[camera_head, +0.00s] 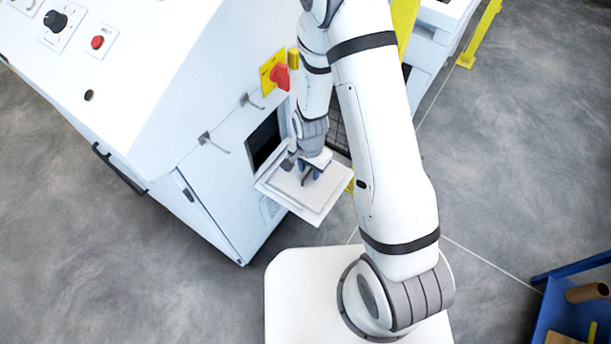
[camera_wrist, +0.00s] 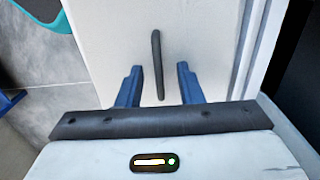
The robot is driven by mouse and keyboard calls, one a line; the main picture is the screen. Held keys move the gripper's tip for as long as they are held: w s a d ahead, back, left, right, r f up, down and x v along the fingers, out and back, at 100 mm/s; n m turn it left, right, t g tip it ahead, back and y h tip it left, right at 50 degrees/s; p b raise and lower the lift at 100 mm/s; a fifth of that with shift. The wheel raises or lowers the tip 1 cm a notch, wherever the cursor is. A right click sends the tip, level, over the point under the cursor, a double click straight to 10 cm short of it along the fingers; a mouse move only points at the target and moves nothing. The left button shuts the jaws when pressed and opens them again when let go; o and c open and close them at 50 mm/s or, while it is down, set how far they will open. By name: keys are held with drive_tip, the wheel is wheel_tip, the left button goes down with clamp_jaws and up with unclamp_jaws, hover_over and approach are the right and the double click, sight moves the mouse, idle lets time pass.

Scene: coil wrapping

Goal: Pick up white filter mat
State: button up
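The white filter mat (camera_head: 291,185) lies on a white shelf (camera_head: 318,213) that sticks out from the machine below its dark opening. In the wrist view the mat (camera_wrist: 115,35) fills the middle, with a thin dark grip strip (camera_wrist: 157,62) standing out on it. My gripper (camera_head: 311,174) is over the mat, pointing down. In the wrist view its two blue fingers (camera_wrist: 160,70) are apart, one on each side of the dark strip, with a gap on both sides. Whether the fingertips touch the mat cannot be told.
The white machine (camera_head: 185,85) stands at the left, with a red knob (camera_head: 280,77) on a yellow plate above the opening (camera_head: 263,138). Yellow posts (camera_head: 480,35) stand at the top right. A blue rack with a brown tube (camera_head: 588,292) is at the lower right. Grey floor is open between.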

sight(309, 170)
drive_tip(key=shift+c, duration=0.4)
clamp_jaws()
wheel_tip(309, 170, up, 9)
drive_tip(key=b, duration=0.6)
drive_tip(key=shift+w+a+f+g+y, duration=0.15)
drive_tip(key=shift+w+a+g+y, duration=0.15)
drive_tip(key=shift+w, duration=0.1)
